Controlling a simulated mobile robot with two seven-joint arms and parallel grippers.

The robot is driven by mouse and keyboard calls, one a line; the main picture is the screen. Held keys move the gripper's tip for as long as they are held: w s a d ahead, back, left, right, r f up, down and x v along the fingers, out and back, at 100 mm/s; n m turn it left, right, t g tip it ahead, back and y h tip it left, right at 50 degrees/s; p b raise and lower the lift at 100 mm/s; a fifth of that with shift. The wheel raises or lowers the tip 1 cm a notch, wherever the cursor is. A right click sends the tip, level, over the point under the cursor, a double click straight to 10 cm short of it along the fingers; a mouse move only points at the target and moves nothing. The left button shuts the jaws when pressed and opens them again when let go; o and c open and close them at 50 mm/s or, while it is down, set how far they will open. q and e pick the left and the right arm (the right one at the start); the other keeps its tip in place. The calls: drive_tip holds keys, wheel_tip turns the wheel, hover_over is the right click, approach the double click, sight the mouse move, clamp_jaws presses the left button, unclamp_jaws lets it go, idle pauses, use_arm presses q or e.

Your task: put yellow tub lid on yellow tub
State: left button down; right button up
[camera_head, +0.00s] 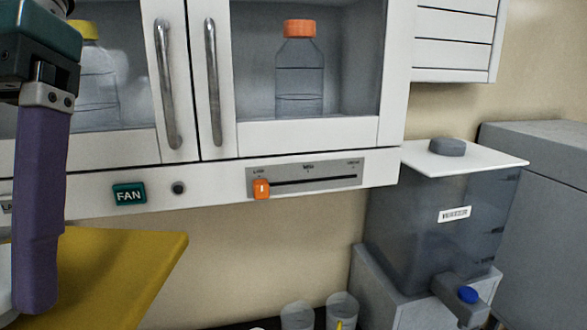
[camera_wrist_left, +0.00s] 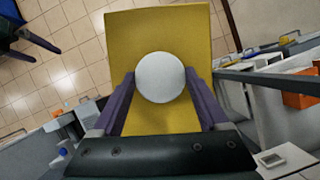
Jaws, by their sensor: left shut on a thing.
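The yellow lid (camera_head: 125,275) is a flat slab at the lower left of the head view, held in the air. It fills the middle of the left wrist view (camera_wrist_left: 158,32), with a round white knob (camera_wrist_left: 160,77) on it. My left gripper (camera_head: 36,285) is shut on the knob, one purple finger on each side in the left wrist view. In the head view only one finger shows clearly. The yellow tub is not seen in either view.
A white wall cabinet (camera_head: 300,145) with bottles, a FAN button (camera_head: 129,194) and an orange slider (camera_head: 261,189) is above and behind the lid. A grey translucent tank (camera_head: 435,220) with a white cover stands right. Clear cups (camera_head: 342,309) are at the bottom.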

wheel_tip(320, 180, up, 12)
drive_tip(key=p, duration=0.9)
drive_tip(key=shift+f, duration=0.2)
